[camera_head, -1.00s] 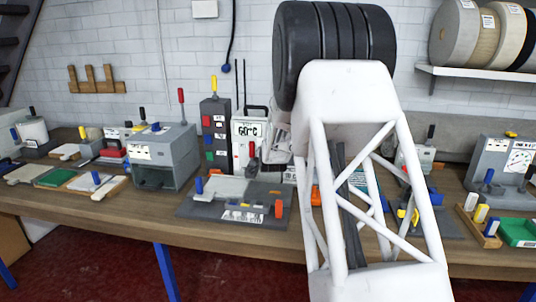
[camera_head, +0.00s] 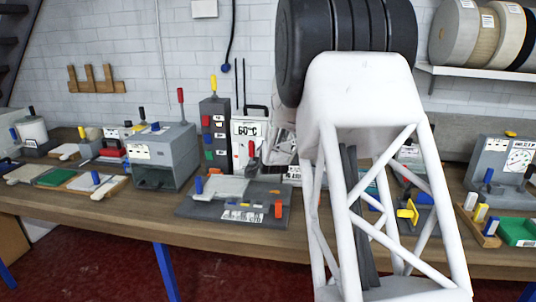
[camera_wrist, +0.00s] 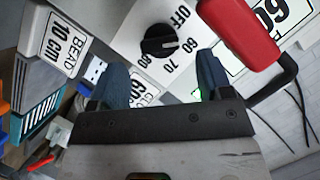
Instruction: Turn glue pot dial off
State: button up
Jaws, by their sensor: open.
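The dial (camera_wrist: 160,42) is a round black knob on a white panel in the wrist view. Marks OFF, 60, 70 and 80 stand around it; I cannot tell for sure which one it points to. My gripper (camera_wrist: 162,74) is open, with one dark blue finger on each side of the picture below the dial. The dial shows beyond the gap between the fingertips, with nothing held. In the head view, the white glue pot unit (camera_head: 248,130) with a 60°C display stands at the back of the bench; its dial cannot be made out there.
A red handle (camera_wrist: 240,28) on a dark bar is close to the right finger. A grey tower with coloured switches (camera_head: 214,130) stands left of the unit. Bare bench (camera_head: 120,205) shows along the front.

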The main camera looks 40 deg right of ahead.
jog(key=shift+v, duration=2)
jog(key=shift+s+d+r, duration=0.15)
jog(key=shift+s+r, duration=0.05)
jog(key=shift+r, duration=0.05)
jog(key=shift+w+d, duration=0.1)
jog(key=shift+w, duration=0.05)
jog(key=x, duration=0.7)
jog(key=shift+w, duration=0.2)
jog(key=shift+d, duration=0.15)
jog(key=shift+c, duration=0.3)
